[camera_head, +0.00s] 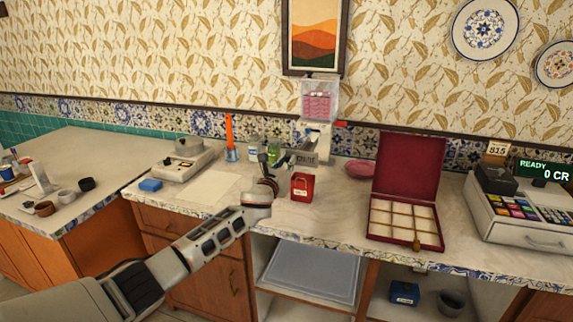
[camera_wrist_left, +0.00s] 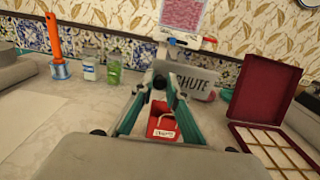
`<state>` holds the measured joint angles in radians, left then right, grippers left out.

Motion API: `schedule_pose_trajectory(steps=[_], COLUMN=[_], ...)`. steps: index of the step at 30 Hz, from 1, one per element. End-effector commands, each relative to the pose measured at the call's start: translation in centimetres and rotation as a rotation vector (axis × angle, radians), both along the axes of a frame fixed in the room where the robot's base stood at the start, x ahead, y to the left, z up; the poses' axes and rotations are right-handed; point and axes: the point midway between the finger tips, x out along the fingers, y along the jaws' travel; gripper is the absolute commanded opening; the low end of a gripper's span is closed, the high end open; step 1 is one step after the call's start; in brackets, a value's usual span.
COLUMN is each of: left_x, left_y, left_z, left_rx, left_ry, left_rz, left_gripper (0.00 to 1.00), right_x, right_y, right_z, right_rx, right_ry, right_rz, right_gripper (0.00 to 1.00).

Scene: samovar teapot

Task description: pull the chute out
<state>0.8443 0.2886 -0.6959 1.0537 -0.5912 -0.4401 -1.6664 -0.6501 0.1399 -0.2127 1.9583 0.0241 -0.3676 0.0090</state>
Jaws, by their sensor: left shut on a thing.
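The chute (camera_head: 306,158) is a pale grey piece at the foot of a dispenser with a clear bin of pink contents (camera_head: 320,103). It also shows in the left wrist view, lettered "CHUTE" (camera_wrist_left: 198,87), with its left end partly hidden by my fingers. My left gripper (camera_head: 282,160) reaches in from the left at the chute's left side. In the left wrist view its two green-edged fingers (camera_wrist_left: 171,90) come together on the chute's near left end. It is shut on the chute. My right gripper is in neither view.
A small red box or bag (camera_head: 302,187) stands just in front of the chute, below my fingers. An open maroon case (camera_head: 405,190) with compartments lies to the right. A blue cup (camera_head: 231,154) and jars stand behind left. A cash register (camera_head: 520,212) is far right.

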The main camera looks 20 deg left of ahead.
Motion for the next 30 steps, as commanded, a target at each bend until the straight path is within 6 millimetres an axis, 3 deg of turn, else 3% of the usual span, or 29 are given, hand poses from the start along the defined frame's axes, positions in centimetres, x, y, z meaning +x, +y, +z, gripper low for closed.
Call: schedule_pose_trajectory(steps=[11,12,13,24,30], left_x=[-0.1,-0.1,-0.1,-0.1,-1.3], left_y=[-0.2,-0.2,-0.2,-0.1,0.0], left_z=[-0.5,-0.5,-0.5,-0.2,-0.2], left_rx=[0.001,0.001,0.0,0.0,0.001], left_ry=[0.005,0.006,0.006,0.003,0.001], left_rz=[-0.003,-0.003,-0.003,-0.002,-0.002], left_gripper=[0.0,0.24,0.31,0.31,0.31], right_x=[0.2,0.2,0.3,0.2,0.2], right_y=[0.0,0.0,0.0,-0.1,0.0], right_z=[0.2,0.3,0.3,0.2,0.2], right_rx=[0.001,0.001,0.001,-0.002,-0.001], right_ry=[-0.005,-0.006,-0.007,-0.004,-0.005], right_rz=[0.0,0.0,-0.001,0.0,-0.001], right_gripper=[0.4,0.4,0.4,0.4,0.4])
